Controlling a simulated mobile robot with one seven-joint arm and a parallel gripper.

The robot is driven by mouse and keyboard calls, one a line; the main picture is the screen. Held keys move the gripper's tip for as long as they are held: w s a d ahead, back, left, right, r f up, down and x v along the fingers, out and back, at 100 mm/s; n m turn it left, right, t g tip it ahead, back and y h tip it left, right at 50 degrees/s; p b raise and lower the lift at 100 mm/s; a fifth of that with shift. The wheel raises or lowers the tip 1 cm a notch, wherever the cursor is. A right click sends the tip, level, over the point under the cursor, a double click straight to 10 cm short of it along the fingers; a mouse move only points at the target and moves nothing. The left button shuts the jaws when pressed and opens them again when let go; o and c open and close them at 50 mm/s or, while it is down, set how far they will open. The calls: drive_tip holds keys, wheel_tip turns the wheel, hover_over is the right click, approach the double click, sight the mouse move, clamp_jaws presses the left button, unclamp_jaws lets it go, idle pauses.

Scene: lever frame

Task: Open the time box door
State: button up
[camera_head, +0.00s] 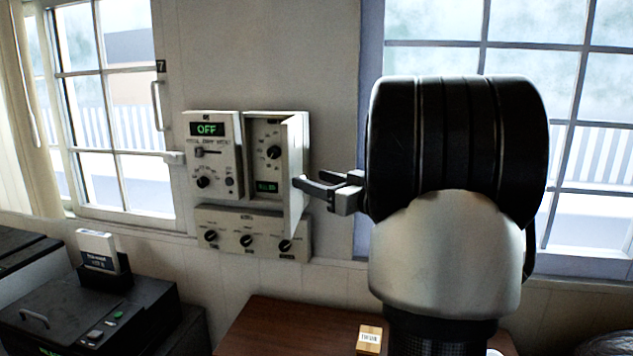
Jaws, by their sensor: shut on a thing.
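The time box (266,133) is a beige wall-mounted unit with a black dial and a small green display. Its door (294,165) is swung out from the wall on the box's right side and seen at a steep angle, so the dial and display inside show. My gripper (299,183) comes in from the right and is shut on the door at its outer edge. The exact contact of the fingertips is small and partly hidden.
A beige panel reading OFF (212,156) adjoins the box on the left. A panel with several knobs (252,232) sits below. A brown table (262,325) holds a small wooden block (369,340). A black machine (95,318) stands lower left. Windows flank the wall.

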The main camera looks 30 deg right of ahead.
drive_tip(key=shift+d+r, duration=0.3)
drive_tip(key=shift+d, duration=0.15)
drive_tip(key=a+b+v, duration=0.1)
drive_tip(key=b+v, duration=0.1)
drive_tip(key=v, duration=1.5)
drive_tip(key=shift+s+f, duration=0.25)
drive_tip(key=shift+d, duration=0.1)
